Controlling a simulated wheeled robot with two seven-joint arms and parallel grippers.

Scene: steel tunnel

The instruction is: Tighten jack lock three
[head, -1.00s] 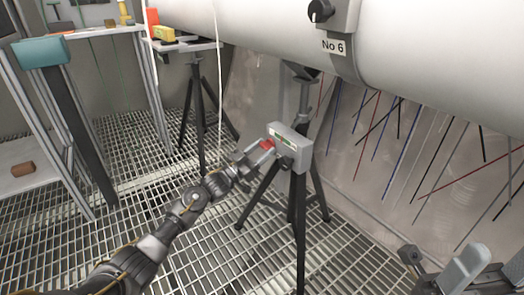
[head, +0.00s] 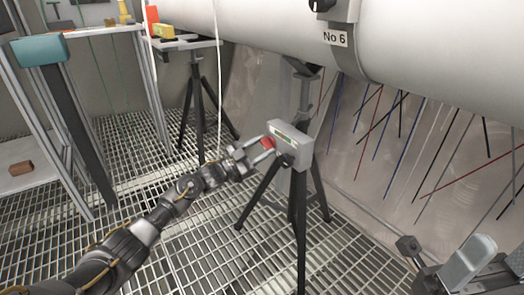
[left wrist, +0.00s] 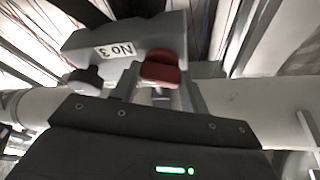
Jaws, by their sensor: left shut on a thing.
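The jack head (head: 291,148) is a grey box on a black tripod stand. It bears the label "No 3", upside down in the left wrist view (left wrist: 120,48). The red lock knob (head: 267,143) is on the box's left side; it also shows in the left wrist view (left wrist: 160,68). The far side of the box is hidden. My right gripper is not in view.
A large white pipe (head: 440,50) with a "No 6" sign (head: 335,38) runs above. Another tripod stand (head: 195,100) stands behind. A shelf frame (head: 150,85) is at left, a grey fixture (head: 470,262) at lower right. The grating floor (head: 200,250) around the stand is open.

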